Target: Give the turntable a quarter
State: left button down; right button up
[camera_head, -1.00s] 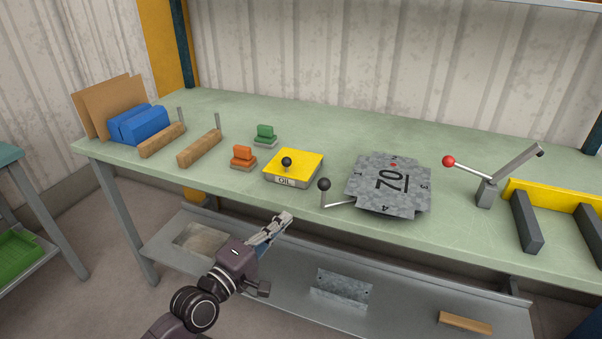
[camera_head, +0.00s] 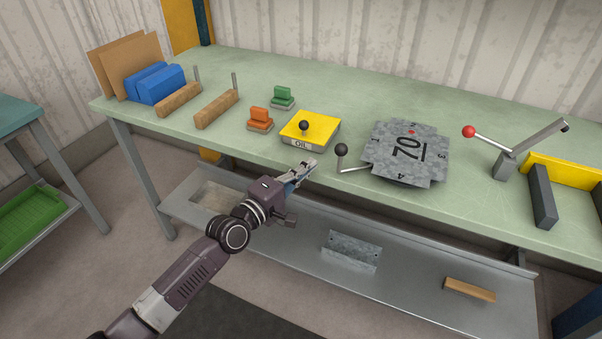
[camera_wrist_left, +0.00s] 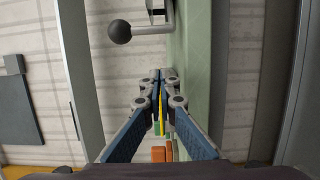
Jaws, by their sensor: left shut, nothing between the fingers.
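The knob also shows in the left wrist view (camera_wrist_left: 120,31), at the upper left. My left gripper (camera_head: 311,165) is shut and empty, just off the front edge of the table, a little left of the knob and apart from it. The left wrist view shows its fingers (camera_wrist_left: 158,84) together. My right gripper is not in view.
A yellow OIL box (camera_head: 318,124) with a black knob stands just behind my left gripper. Orange (camera_head: 260,118) and green (camera_head: 283,95) blocks are left of it. A red-knobbed lever (camera_head: 469,132) stands right of the turntable. A shelf (camera_head: 300,240) lies below.

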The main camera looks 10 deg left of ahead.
aim_at(328, 176)
pick_arm(q)
jog(key=x, duration=0.4)
jog(key=shift+w+d, duration=0.15)
jog(key=shift+w, duration=0.2)
jog(key=shift+s+d+r+p, duration=0.15)
jog(key=shift+s+d+p, duration=0.75)
jog(key=shift+s+p, duration=0.25)
jog(key=shift+s+d, duration=0.3)
jog(key=shift+s, duration=0.1)
jog(key=shift+d+p, duration=0.1)
jog(key=shift+p, duration=0.25)
